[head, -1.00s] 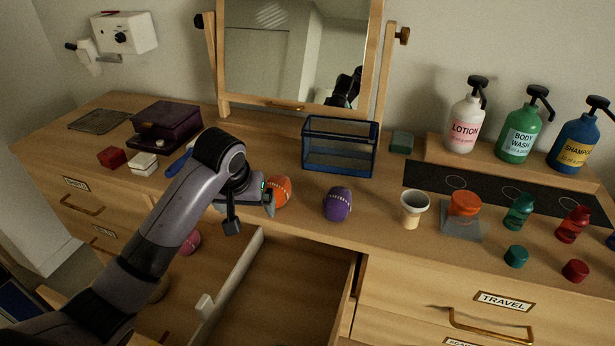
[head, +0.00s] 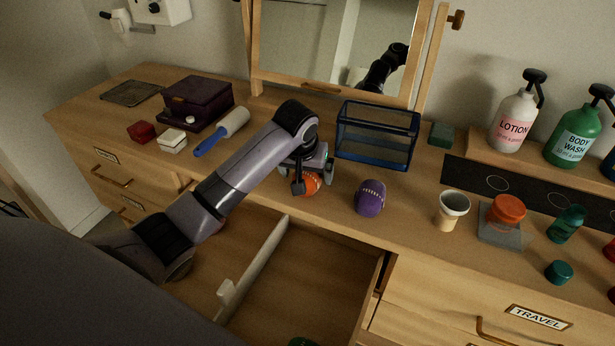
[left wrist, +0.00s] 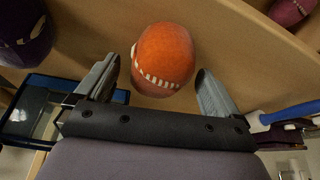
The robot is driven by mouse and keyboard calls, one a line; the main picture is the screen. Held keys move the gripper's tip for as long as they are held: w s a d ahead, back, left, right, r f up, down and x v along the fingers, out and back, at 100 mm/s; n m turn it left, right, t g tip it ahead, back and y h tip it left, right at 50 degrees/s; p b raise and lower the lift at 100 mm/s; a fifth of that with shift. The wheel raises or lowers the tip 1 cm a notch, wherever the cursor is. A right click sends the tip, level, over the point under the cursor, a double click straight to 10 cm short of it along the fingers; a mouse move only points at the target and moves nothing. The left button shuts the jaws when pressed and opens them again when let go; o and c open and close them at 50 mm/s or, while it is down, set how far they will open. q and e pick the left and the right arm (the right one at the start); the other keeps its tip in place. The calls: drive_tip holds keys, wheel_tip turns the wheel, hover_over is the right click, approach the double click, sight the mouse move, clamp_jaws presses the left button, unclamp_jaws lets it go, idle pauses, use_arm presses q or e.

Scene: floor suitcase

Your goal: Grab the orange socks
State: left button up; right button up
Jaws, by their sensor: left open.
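The orange socks (head: 311,184) are a rolled ball with a pale stitched line, on the dresser top in front of the blue-framed glass box. My left gripper (head: 313,174) is at the ball from above and partly hides it in the head view. In the left wrist view, the orange socks (left wrist: 164,56) lie between and just ahead of the two spread fingers of my left gripper (left wrist: 160,84). The fingers are open, and I cannot tell whether either touches the ball. My right gripper is not in view.
A purple sock ball (head: 370,198) sits just right of the orange one. The glass box (head: 377,137) stands close behind. An open drawer (head: 300,275) with a divider lies below. A cup (head: 453,209) and a lint roller (head: 221,132) are also on the top.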

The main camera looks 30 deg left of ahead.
use_arm(q)
drive_tip(key=shift+w+f, duration=0.25)
drive_tip(key=shift+f, duration=0.25)
drive_tip(key=c, duration=1)
drive_tip(key=shift+c, duration=0.3)
drive_tip(key=shift+r, duration=0.15)
